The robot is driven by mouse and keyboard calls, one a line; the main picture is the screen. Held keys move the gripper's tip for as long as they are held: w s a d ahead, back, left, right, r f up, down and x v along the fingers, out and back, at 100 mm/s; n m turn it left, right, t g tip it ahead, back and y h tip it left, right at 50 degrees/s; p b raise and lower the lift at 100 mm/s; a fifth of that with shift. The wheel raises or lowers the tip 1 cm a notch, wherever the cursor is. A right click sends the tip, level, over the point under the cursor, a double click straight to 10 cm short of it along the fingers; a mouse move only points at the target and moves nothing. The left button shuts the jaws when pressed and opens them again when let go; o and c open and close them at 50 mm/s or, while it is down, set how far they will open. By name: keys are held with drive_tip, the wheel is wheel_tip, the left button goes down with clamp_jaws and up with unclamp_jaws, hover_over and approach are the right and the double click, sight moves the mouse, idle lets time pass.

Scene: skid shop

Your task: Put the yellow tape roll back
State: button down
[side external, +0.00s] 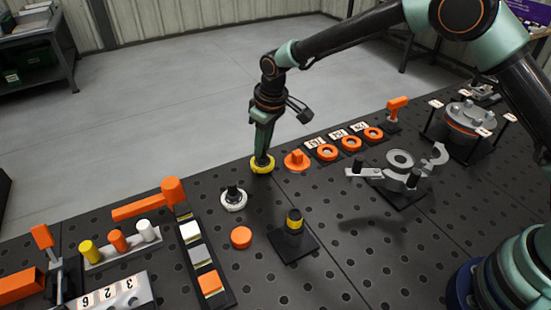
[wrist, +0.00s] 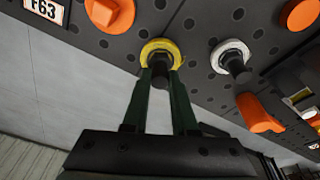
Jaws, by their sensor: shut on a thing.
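The yellow tape roll (side external: 262,168) is a flat yellow ring near the far edge of the black perforated board. In the wrist view the yellow tape roll (wrist: 159,43) surrounds a dark centre piece; I cannot tell if that is its own hub or a post. My gripper (side external: 263,152) points down at the ring from above. In the wrist view the fingertips of my gripper (wrist: 162,75) close in at the dark centre, over the ring's near side. The fingers hide part of the ring, and I cannot tell whether it touches the board.
A white ring (side external: 233,203) with a dark centre lies nearby, with an orange knob (side external: 297,160) on the other side. A black stand with a yellow band (side external: 294,222) and an orange disc (side external: 241,237) are nearer the camera. Several orange rings with number cards line the far edge.

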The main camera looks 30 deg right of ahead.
drive_tip(key=shift+f, duration=1.05)
drive_tip(key=shift+c, duration=1.9)
unclamp_jaws()
drive_tip(key=shift+r, duration=0.1)
drive_tip(key=shift+s+d+r, duration=0.1)
drive_tip(key=shift+s+r, duration=0.05)
drive_tip(key=shift+r, duration=0.6)
drive_tip(key=shift+s+r, duration=0.1)
drive_tip(key=shift+r, duration=2.55)
